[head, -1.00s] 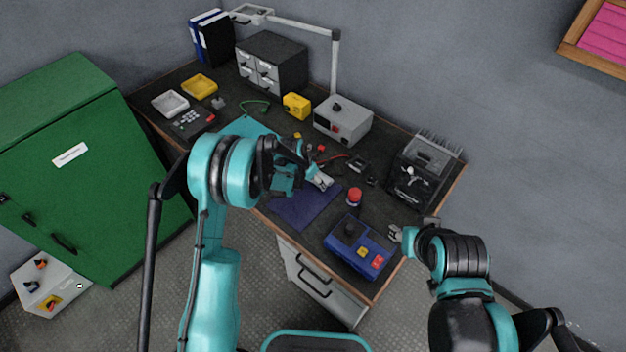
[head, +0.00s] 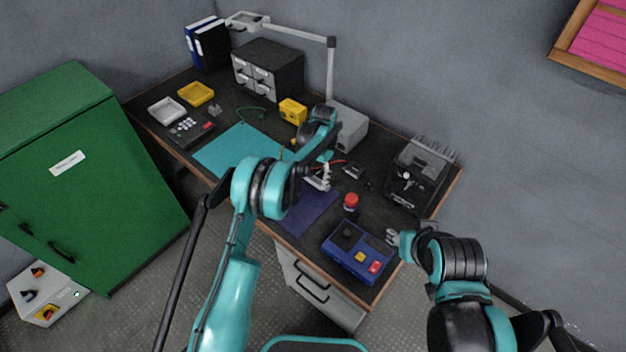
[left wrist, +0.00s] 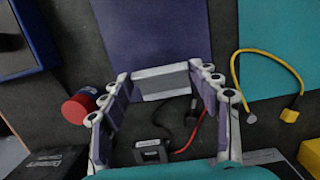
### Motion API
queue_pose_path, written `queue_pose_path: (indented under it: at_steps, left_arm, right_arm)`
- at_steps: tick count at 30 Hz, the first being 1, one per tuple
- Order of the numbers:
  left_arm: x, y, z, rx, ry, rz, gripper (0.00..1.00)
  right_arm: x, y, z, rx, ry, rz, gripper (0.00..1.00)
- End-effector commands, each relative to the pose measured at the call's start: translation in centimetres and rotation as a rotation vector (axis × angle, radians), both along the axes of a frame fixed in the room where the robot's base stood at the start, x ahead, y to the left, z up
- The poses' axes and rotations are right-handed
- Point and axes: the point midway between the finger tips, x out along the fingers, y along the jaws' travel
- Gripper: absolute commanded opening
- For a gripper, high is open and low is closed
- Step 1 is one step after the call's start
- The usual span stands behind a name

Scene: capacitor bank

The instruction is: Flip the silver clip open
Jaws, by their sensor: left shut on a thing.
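In the left wrist view a silver-grey block, apparently the silver clip (left wrist: 161,82), spans the gap between the fingertips of my left gripper (left wrist: 160,84), near the edge of the dark purple mat. My left gripper (head: 318,182) also shows in the head view, beyond the purple mat, where its arm and fingers mostly hide the clip. Whether any part of the clip is flipped open cannot be told. My right gripper (head: 393,237) is by the right end of the blue control box, away from the clip; its finger opening is too small to judge.
The purple mat (head: 306,210) and cyan mat (head: 235,151) lie on the dark bench. A red lead (left wrist: 190,143) and a yellow lead (left wrist: 237,62) lie near my left gripper.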

Motion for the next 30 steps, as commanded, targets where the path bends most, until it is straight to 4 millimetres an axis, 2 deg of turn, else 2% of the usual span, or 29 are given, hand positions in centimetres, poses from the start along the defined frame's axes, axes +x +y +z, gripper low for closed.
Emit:
queue_pose_path:
  at_steps: [19,20,21,22,30]
  left_arm:
    - [0.30,-0.20,0.10,0.033,0.045,0.000,0.33]
    - [0.30,-0.20,0.10,0.033,0.045,-0.001,0.70]
    - [0.30,-0.20,0.10,0.033,0.045,0.000,0.80]
    - [0.30,-0.20,0.10,0.033,0.046,-0.001,0.83]
    - [0.29,-0.20,0.13,0.033,0.046,0.000,0.83]
  right_arm:
    - [0.00,0.00,-0.09,0.000,0.000,0.000,0.40]
    - [0.00,0.00,-0.09,0.000,0.000,0.000,0.40]
    - [0.00,0.00,-0.09,0.000,0.000,0.000,0.40]
    - [0.00,0.00,-0.09,0.000,0.000,0.000,0.40]
    - [-0.01,0.00,-0.08,0.000,0.000,0.000,0.40]
